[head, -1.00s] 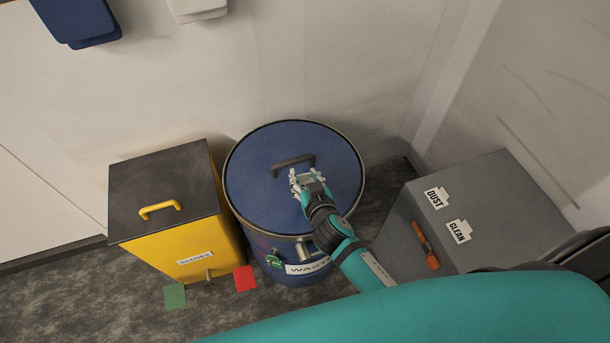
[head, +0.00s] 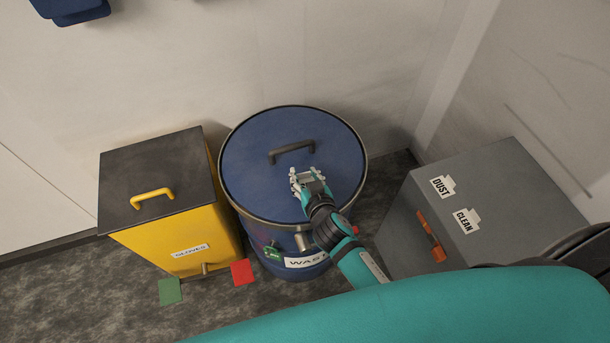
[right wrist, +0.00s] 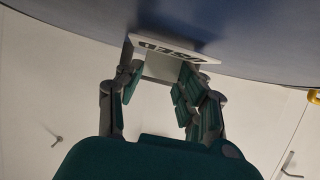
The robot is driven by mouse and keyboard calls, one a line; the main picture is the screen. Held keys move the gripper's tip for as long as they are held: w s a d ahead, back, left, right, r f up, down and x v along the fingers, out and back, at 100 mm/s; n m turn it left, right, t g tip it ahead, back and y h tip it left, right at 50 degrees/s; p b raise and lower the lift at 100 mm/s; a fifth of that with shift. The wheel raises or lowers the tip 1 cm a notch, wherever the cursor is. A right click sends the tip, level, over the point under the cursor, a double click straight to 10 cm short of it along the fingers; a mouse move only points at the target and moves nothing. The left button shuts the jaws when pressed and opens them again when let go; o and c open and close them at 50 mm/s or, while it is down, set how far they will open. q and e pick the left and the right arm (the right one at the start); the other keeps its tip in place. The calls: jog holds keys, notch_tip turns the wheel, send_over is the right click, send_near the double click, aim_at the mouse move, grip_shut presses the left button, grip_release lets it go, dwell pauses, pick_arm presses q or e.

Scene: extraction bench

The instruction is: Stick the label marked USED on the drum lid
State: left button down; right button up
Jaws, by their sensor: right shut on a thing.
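The blue drum (head: 262,224) stands in the middle with its round blue lid (head: 255,175) on and a dark handle (head: 291,152) across it. My right gripper (head: 308,182) is over the lid's front right part, just in front of the handle. In the right wrist view my right gripper (right wrist: 158,74) is shut on the white label marked USED (right wrist: 165,50). The lid (right wrist: 245,38) fills the top of that view, close to the label; whether they touch I cannot tell. In the head view the label cannot be made out. My left gripper is not in view.
A yellow bin (head: 178,238) with a dark lid, marked GLOVES, stands left of the drum. A grey box (head: 490,200) bearing DUST and CLEAN labels stands at the right. Green (head: 170,291) and red (head: 242,271) squares lie in front. A blue object (head: 72,10) is on the wall.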

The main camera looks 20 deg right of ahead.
jog(key=shift+s+f+b, duration=0.1)
jog(key=shift+f+b, duration=0.4)
jog(key=shift+f, duration=0.15)
dwell(1.6)
jog(key=o, duration=0.8)
jog(key=v, duration=1.2)
jog(key=shift+r, duration=0.15)
